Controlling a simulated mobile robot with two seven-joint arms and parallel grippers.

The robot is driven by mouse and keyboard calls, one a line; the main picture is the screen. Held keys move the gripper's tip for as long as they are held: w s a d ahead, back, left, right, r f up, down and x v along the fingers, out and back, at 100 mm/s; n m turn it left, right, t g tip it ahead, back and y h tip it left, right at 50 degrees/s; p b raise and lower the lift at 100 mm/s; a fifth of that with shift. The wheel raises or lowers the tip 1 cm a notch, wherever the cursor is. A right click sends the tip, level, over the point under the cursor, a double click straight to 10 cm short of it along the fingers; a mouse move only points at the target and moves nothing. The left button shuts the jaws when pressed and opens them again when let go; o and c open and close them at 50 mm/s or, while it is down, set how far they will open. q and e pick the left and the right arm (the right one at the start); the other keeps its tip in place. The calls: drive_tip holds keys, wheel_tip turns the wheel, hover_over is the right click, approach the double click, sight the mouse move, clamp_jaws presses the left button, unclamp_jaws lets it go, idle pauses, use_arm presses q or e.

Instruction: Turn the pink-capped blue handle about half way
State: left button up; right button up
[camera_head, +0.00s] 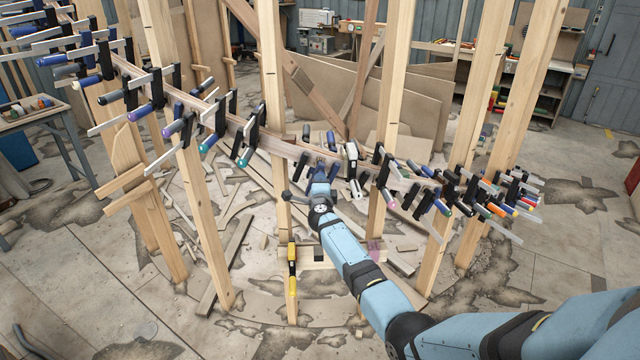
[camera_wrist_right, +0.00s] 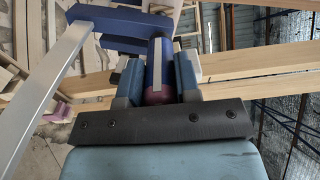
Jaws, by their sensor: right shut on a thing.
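In the right wrist view the blue handle (camera_wrist_right: 160,58) stands between my right gripper's two fingers (camera_wrist_right: 158,78). Its dark pink cap (camera_wrist_right: 160,96) sits low between them, close to the gripper's dark palm plate. A pale stripe runs along the handle. My right gripper is shut on the handle, with a finger against each side. A dark blue clamp jaw (camera_wrist_right: 115,28) and a grey metal bar (camera_wrist_right: 45,85) show beyond and to the left. In the head view my right gripper (camera_head: 320,182) is at the middle of the curved stringer, and the handle is largely hidden there. My left gripper is not in view.
The curved wooden stringer (camera_head: 272,143) carries many clamps on both sides of my gripper, some close by. Upright wooden posts (camera_head: 205,230) stand around it. A yellow clamp (camera_head: 292,270) is on a post below left. Loose boards (camera_head: 238,255) lie on the floor.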

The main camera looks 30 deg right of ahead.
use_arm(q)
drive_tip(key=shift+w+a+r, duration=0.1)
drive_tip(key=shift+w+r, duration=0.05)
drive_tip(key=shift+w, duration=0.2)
use_arm(e)
drive_tip(key=shift+f, duration=0.1)
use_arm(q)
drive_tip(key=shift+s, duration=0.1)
use_arm(e)
drive_tip(key=o, duration=0.9)
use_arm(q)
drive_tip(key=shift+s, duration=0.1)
use_arm(e)
drive_tip(key=shift+s+a, duration=0.35)
drive_tip(key=shift+s, duration=0.05)
drive_tip(key=v, duration=1.2)
drive_tip(key=shift+s+a, duration=0.1)
drive_tip(key=shift+s, duration=0.35)
